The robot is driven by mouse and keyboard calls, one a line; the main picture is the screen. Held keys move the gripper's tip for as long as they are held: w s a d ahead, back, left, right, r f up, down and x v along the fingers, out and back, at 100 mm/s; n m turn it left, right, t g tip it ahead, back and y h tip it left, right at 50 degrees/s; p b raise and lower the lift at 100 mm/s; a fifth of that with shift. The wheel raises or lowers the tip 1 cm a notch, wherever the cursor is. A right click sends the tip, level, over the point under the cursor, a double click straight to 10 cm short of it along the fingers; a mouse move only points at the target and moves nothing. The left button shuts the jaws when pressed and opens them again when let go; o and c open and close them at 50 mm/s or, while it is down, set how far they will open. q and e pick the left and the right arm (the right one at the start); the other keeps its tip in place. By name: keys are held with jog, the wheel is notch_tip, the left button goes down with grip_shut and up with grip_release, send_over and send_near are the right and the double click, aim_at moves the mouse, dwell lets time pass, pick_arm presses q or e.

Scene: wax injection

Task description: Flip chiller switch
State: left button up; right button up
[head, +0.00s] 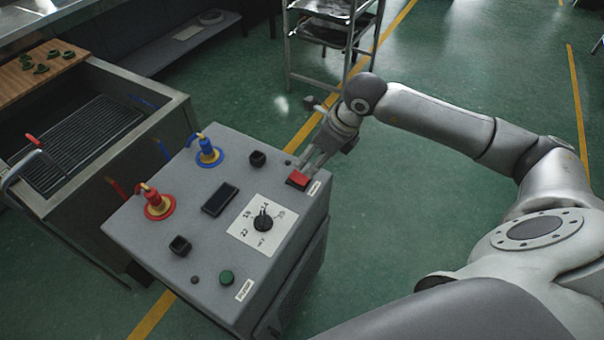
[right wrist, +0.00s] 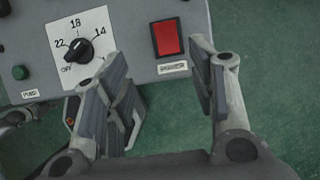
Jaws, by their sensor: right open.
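The chiller box (head: 205,285) is grey, with a sloping control panel. A red rocker switch (head: 298,180) in a black frame sits near the panel's right corner. The switch (right wrist: 167,37) also shows in the right wrist view, above a label that appears to read POWER. My right gripper (head: 310,166) is at the switch in the head view. In the right wrist view its two fingers (right wrist: 160,58) are spread and empty, with the switch ahead between the tips. I cannot tell whether a finger touches the switch.
A black dial (head: 263,222) on a white scale, a green button (head: 227,277), a dark display (head: 220,200), and red (head: 158,205) and blue (head: 208,153) fittings share the panel. A metal sink unit (head: 180,112) stands left. A rack (head: 290,60) stands behind. Floor at right is clear.

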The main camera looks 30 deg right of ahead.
aim_at(299, 177)
jog(key=x, duration=0.7)
jog(key=d+p+x, duration=0.1)
jog(key=x, duration=0.2)
jog(key=shift+w+f, duration=0.1)
jog(key=shift+f, duration=0.4)
jog(key=shift+c, duration=0.4)
jog(key=c, duration=0.9)
jog(key=shift+w+a+r+g+h, duration=0.15)
jog(key=shift+w+a+g+h, duration=0.1)
jog(key=shift+g+h, duration=0.35)
jog(key=shift+c, duration=0.2)
jog(key=g, duration=0.1)
jog(key=g+h, duration=0.1)
jog(key=shift+w+g, duration=0.2)
jog(key=shift+g, duration=0.2)
